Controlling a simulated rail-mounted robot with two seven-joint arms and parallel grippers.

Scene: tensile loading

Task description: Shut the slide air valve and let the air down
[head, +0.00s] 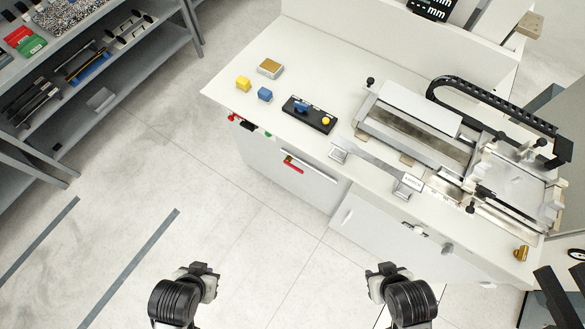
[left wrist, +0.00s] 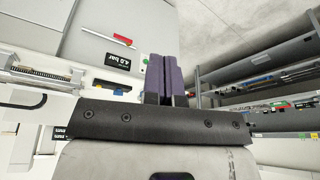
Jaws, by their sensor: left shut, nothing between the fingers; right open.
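My left gripper (head: 204,268) is at the bottom of the head view, well in front of the bench. Its purple fingers (left wrist: 165,78) are shut and empty in the left wrist view. My right gripper (head: 388,268) is open, also apart from the bench.
A grey shelf (head: 95,75) with tools stands at the left. Floor between grippers and bench is clear.

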